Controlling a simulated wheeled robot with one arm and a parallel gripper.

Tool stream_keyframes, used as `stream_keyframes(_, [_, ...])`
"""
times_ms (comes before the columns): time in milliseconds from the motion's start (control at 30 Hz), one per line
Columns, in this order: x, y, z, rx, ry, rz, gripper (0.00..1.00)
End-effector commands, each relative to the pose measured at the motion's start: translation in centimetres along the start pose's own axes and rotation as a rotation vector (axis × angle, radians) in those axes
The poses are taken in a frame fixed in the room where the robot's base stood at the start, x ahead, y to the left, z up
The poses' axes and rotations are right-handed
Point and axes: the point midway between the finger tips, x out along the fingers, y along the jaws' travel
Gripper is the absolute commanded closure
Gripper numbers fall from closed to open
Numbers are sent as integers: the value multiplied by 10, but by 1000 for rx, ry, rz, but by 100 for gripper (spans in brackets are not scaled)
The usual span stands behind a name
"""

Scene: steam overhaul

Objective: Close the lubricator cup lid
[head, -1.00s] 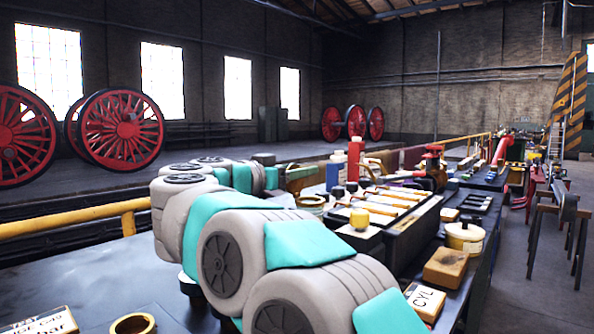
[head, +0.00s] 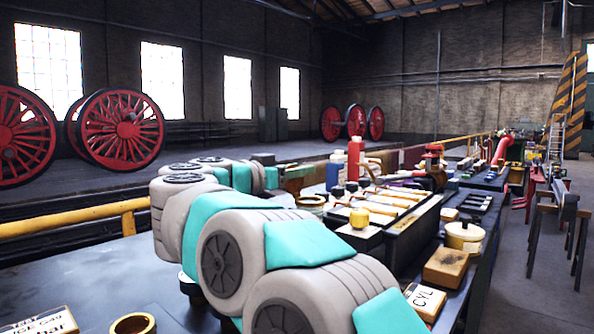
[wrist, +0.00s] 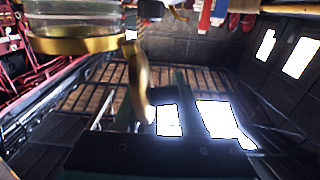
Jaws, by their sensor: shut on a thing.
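In the wrist view, the lubricator cup (wrist: 75,45) is at the top left, a clear glass body with a brass rim. The brass lid (wrist: 138,75) shows nearly edge-on beside it, tilted away from the rim, so the cup looks open. My gripper (wrist: 148,98) is in the lower middle of the wrist view, dark and blurred, and is shut on the lid. The exact contact is hard to make out. In the head view, my grey and teal arm hides the gripper's fingers, and I cannot clearly pick out the cup there.
In the head view, the bench holds a yellow-topped block (head: 359,218), a wooden block (head: 446,266), a CYL card (head: 425,300), a round cream tin (head: 464,236) and red and blue bottles (head: 355,160). A brass ring (head: 132,324) lies at the front left. A yellow rail (head: 75,218) runs at left.

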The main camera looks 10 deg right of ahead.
Motion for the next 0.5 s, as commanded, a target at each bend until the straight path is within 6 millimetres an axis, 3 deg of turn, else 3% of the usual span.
stream_keyframes(500, [0,1,-1,24,0,-1,100])
